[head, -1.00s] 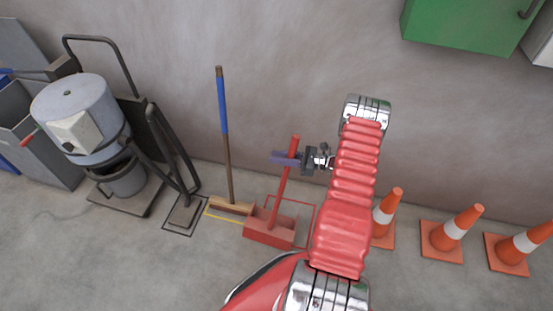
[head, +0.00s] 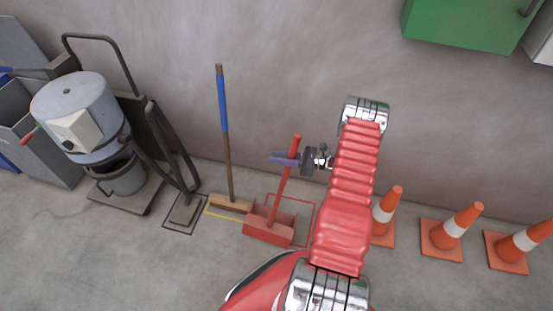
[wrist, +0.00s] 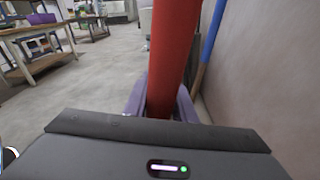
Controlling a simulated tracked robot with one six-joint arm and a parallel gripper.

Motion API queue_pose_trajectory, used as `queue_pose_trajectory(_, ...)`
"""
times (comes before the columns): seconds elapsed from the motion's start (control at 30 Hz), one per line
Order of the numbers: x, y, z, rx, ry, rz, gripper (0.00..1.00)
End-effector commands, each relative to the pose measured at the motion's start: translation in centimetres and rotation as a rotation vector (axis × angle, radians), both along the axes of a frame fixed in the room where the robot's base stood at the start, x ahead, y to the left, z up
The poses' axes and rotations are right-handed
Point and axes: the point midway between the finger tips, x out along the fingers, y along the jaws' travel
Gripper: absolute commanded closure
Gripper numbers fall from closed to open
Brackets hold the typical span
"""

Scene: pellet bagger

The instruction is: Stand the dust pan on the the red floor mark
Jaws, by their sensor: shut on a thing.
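The red dust pan (head: 268,229) has a long upright handle and stands slightly tilted near the wall in the head view. My gripper (head: 284,159) is shut on the upper part of its handle. In the wrist view the red handle (wrist: 172,55) rises between the purple fingers (wrist: 160,100). The red floor mark (head: 313,211) is a thin outlined square on the floor. The pan lies over its left part and sticks out past its left and front sides. Whether the pan touches the floor I cannot tell.
A broom (head: 226,130) with a blue-topped handle stands on a yellow mark (head: 222,215) just left of the pan. A grey vacuum (head: 80,115) stands farther left. Several orange cones (head: 455,229) stand to the right. A green cabinet (head: 462,24) hangs on the wall.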

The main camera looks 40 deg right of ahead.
Motion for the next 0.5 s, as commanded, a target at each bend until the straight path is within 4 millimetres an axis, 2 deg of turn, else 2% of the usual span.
queue_pose_trajectory(0.03, -0.18, 0.52, -0.94, 0.004, 0.019, 0.002, 1.00)
queue_pose_trajectory(0.5, -0.18, 0.51, -1.29, 0.004, 0.019, 0.002, 1.00)
